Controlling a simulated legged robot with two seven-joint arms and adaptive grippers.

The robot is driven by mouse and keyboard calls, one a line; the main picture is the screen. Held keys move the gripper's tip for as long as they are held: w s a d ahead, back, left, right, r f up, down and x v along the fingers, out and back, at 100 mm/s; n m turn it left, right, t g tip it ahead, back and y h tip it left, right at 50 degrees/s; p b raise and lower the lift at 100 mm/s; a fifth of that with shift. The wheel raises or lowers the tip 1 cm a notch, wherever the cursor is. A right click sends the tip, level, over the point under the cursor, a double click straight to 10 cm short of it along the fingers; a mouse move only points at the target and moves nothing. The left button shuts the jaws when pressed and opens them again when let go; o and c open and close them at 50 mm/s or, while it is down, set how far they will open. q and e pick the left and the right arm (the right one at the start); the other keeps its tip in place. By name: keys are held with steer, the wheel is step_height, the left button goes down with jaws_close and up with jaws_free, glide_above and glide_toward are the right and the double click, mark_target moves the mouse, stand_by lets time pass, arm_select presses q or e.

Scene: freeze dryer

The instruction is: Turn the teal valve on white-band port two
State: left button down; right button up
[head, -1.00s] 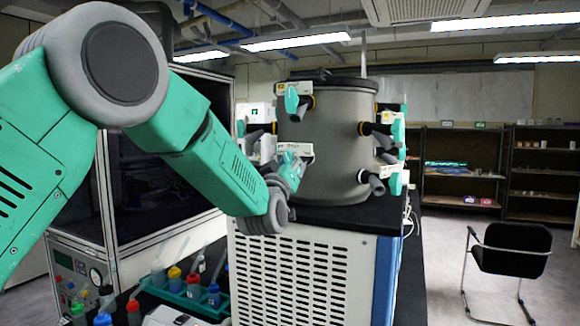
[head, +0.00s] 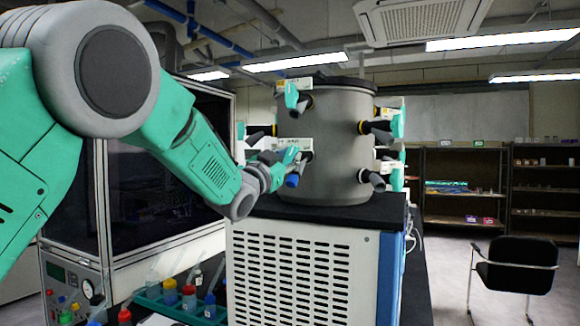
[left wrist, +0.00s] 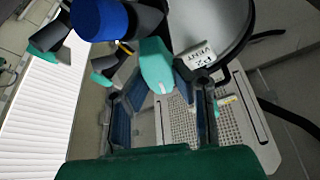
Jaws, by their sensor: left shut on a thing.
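The grey drum (head: 335,150) of the freeze dryer carries several side ports with black stubs, teal valves and small white labels. My left gripper (head: 284,160) is at the lower front-left port, beside a white label (head: 294,143). In the left wrist view its two fingers (left wrist: 162,108) are shut around the teal valve (left wrist: 157,66), whose far part shows between them. A label (left wrist: 196,52) sits beside that valve. A blue-ended stub (head: 292,181) hangs below the gripper; a blue end also shows in the wrist view (left wrist: 100,18). My right gripper is out of view.
An upper front port with a teal valve (head: 291,95) is just above. The drum stands on a vented white cabinet (head: 300,270). A glass-fronted chamber (head: 165,185) is behind my arm. Bottles in a green rack (head: 180,308) stand at lower left. A chair (head: 515,265) is at right.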

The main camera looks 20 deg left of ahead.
arm_select(q)
steer(key=m+h, duration=0.1)
steer(key=m, duration=0.1)
steer(key=m+g+h, duration=0.1)
steer(key=m, duration=0.2)
steer(key=shift+f+b, duration=0.2)
steer(key=shift+b, duration=0.15)
steer(key=shift+d+m+g+h, duration=0.1)
steer(key=shift+m+g+h, duration=0.25)
steer(key=shift+m, duration=0.65)
steer(key=shift+m+g+h, duration=0.15)
steer(key=shift+m+g, duration=0.4)
steer(key=shift+m, duration=0.45)
steer(key=shift+f, duration=0.1)
steer(key=c, duration=1.4)
jaws_free()
steer(key=shift+c, duration=0.2)
steer(key=shift+s, duration=0.25)
steer(key=v, duration=1.1)
steer(key=shift+a, duration=0.2)
